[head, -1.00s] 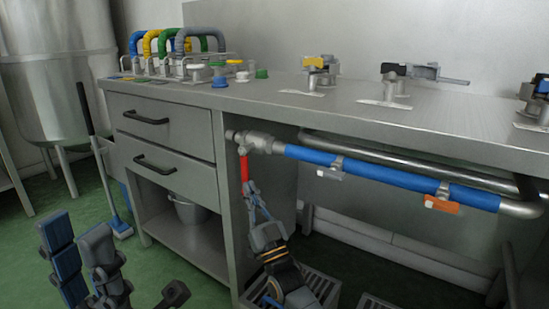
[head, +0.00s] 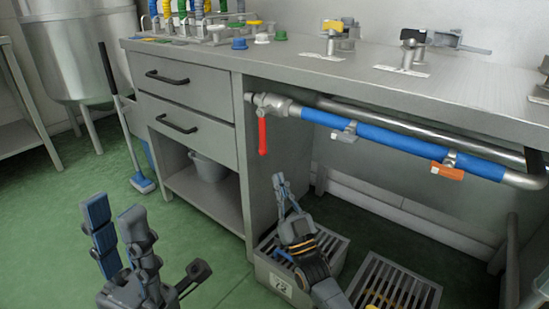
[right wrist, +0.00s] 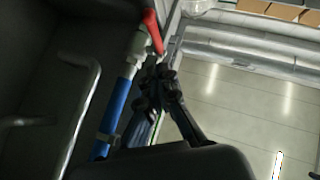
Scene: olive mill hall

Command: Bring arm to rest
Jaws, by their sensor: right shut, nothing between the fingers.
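My right gripper (head: 280,184) is shut and empty, with its fingers pointing up, below and a little right of the red valve handle (head: 263,136). The handle hangs straight down from the metal valve at the left end of the blue pipe (head: 370,138); a gap shows between it and the fingers. In the right wrist view the closed fingers (right wrist: 166,72) show near the red handle (right wrist: 153,32) and blue pipe (right wrist: 116,112). My left gripper (head: 114,208) is open and empty at the lower left, above the green floor.
The steel workbench (head: 310,68) overhangs the pipe. Slotted grey crates (head: 398,282) stand on the floor under and beside my right arm. A bucket (head: 208,172) sits on the lower shelf and a broom (head: 142,184) stands left. The green floor at left is mostly clear.

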